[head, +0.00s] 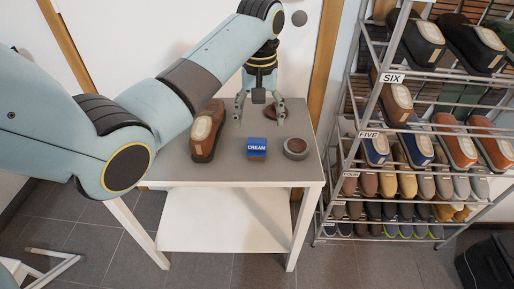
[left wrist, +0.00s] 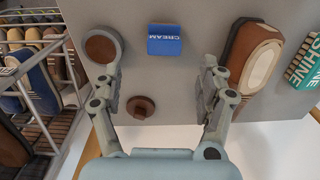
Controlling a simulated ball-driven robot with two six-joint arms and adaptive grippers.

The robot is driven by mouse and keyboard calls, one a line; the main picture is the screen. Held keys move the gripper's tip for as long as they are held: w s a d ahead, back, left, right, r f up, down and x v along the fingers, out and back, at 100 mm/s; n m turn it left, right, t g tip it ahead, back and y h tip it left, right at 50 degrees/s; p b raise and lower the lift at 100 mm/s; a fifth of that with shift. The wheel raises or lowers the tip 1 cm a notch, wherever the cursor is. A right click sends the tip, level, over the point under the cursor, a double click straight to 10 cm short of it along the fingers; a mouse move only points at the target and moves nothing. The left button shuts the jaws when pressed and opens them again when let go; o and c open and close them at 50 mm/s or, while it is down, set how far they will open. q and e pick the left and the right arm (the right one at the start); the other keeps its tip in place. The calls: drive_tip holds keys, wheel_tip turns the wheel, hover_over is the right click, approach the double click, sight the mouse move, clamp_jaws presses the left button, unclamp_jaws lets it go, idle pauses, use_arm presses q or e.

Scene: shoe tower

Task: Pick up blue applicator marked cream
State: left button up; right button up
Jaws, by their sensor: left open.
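The blue applicator marked CREAM (head: 257,147) stands on the small grey-topped table, near its front edge in the head view. It has a blue top and a brown lower part. It also shows in the left wrist view (left wrist: 164,40), upside down in the picture, ahead of my fingers. My left gripper (head: 259,112) is open and empty above the table, behind the applicator in the head view. In the left wrist view its two fingers (left wrist: 163,82) are spread wide, apart from the applicator. My right gripper is in neither view.
On the grey table (head: 228,165) are a brown shoe (head: 206,132), a round tin (head: 296,149) and a brown round knob-like item (left wrist: 141,107). A green item marked SHINE (left wrist: 304,62) shows in the left wrist view. A shoe rack (head: 392,78) stands close on the right.

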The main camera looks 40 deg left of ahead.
sight(260, 141)
use_arm(q)
wheel_tip(260, 141, down, 5)
drive_tip(key=shift+f+b, duration=0.1)
drive_tip(key=shift+b, duration=0.35)
drive_tip(key=f, duration=0.3)
drive_tip(key=f+b, duration=0.1)
drive_tip(key=f, duration=0.1)
drive_tip(key=shift+a+f, duration=0.15)
drive_tip(key=shift+a, duration=0.15)
drive_tip(key=shift+s, duration=0.1)
drive_tip(key=c, duration=1.3)
drive_tip(key=shift+o, duration=0.2)
drive_tip(key=shift+r, duration=0.5)
drive_tip(key=r, duration=0.2)
drive_tip(key=r+p, duration=0.1)
drive_tip(key=r, duration=0.1)
drive_tip(key=shift+d, duration=0.4)
drive_tip(key=d+r, duration=0.6)
drive_tip(key=d, duration=0.4)
drive_tip(key=shift+d+p, duration=0.4)
drive_tip(key=shift+p, duration=0.05)
